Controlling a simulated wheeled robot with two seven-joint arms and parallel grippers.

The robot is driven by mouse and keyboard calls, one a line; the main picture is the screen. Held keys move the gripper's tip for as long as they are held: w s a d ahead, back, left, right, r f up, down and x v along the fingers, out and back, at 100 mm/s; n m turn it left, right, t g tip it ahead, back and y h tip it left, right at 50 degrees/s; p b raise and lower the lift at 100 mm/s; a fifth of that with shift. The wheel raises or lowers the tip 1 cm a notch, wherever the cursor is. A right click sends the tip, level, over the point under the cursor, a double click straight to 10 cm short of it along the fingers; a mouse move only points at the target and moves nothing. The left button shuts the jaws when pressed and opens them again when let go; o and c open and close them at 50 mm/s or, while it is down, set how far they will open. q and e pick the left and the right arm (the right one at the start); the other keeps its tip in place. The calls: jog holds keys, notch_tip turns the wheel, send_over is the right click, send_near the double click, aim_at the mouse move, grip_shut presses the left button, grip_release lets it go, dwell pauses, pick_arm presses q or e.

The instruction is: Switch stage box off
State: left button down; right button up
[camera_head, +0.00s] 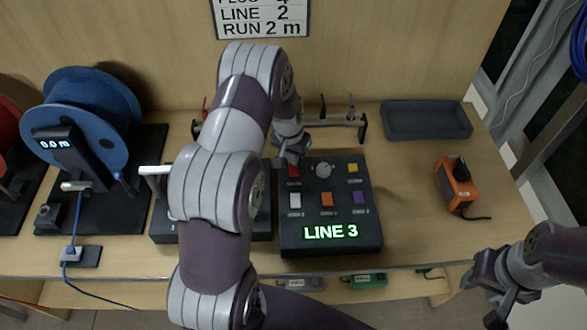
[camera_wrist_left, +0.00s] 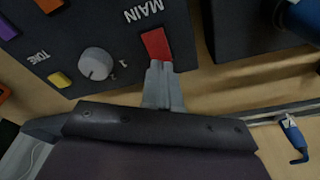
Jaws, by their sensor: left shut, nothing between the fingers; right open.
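The stage box (camera_head: 332,208) is a dark box on the bench with several coloured buttons, a knob (camera_head: 323,170) and a green lit display reading "LINE 3" (camera_head: 330,232). Its red switch (camera_head: 293,171) at the top left is marked "MAIN" in the left wrist view (camera_wrist_left: 156,45). My left gripper (camera_head: 290,157) is shut and empty, with its tips (camera_wrist_left: 160,68) at the near edge of the red switch in the wrist view; whether they touch it I cannot tell. My right gripper (camera_head: 505,300) is open and empty at the lower right, away from the box.
A blue cable reel (camera_head: 85,115) with a "0.0 m" display stands at the left. An orange device (camera_head: 455,185) and a dark empty tray (camera_head: 427,119) are to the right. A rack (camera_head: 345,122) stands behind the box. My left arm hides part of the bench left of the box.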

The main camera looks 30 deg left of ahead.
pick_arm(q)
jog(key=shift+f+b, duration=0.65)
jog(key=shift+f, duration=0.25)
dwell(0.5)
jog(key=shift+r, duration=0.1)
notch_tip(320, 180, up, 7)
jog(key=p, duration=0.5)
dwell(0.4)
jog(key=s+d+r, duration=0.6)
jog(key=s, duration=0.4)
jog(key=s+d+r, duration=0.6)
jog(key=s+r, duration=0.1)
jog(key=s, duration=0.3)
jog(key=shift+m, duration=0.3)
